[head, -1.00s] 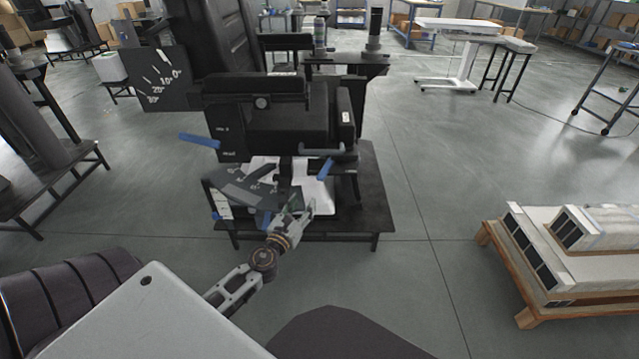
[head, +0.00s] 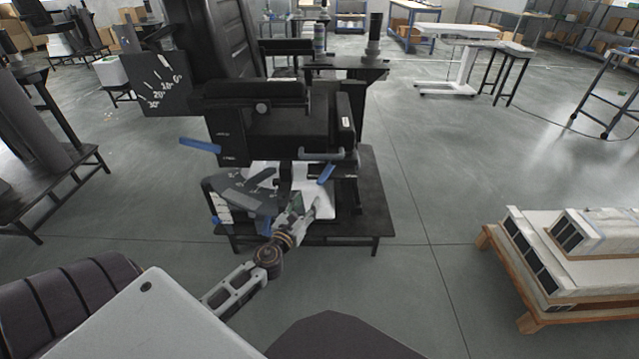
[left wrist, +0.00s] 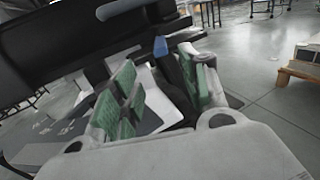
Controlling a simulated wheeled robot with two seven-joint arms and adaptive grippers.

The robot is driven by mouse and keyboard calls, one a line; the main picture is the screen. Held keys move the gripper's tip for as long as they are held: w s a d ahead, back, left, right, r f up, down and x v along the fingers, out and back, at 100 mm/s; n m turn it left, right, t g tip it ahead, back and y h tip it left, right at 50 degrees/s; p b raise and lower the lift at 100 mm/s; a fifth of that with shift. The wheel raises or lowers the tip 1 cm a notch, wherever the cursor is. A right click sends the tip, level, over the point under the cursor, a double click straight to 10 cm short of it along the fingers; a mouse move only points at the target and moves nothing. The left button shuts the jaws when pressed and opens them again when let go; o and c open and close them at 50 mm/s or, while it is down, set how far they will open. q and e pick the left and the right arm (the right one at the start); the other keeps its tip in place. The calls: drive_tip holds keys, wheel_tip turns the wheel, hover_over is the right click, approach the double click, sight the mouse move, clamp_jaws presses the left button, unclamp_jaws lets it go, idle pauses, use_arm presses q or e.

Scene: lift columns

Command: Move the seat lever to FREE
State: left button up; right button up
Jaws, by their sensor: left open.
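A black seat unit (head: 270,130) stands on a low dark table. A blue lever (head: 200,145) sticks out from its left side, beside small white lettering too blurred to read. A second blue-tipped lever (head: 326,173) hangs under the seat's front right. I cannot tell for certain which is the seat lever. My left gripper (head: 304,206) is open, low in front of the seat and just below the second lever. In the left wrist view, a blue tip (left wrist: 160,46) on a dark shaft shows between the open green-padded fingers (left wrist: 162,88); contact is unclear. My right gripper is not in view.
A dark dial plate (head: 247,185) with a pointer sits left of my gripper, with a blue piece (head: 263,223) below it. The low table (head: 365,220) carries the unit. A wooden pallet with boxes (head: 575,250) stands at right. Floor between is clear.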

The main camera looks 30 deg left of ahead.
sight(319, 184)
use_arm(q)
drive_tip(key=shift+w+a, duration=0.3)
drive_tip(key=shift+w, duration=1.6)
drive_tip(key=shift+w+a, duration=0.35)
drive_tip(key=shift+w, duration=1.5)
drive_tip(key=shift+w+a, duration=0.3)
drive_tip(key=shift+w, duration=1.6)
clamp_jaws()
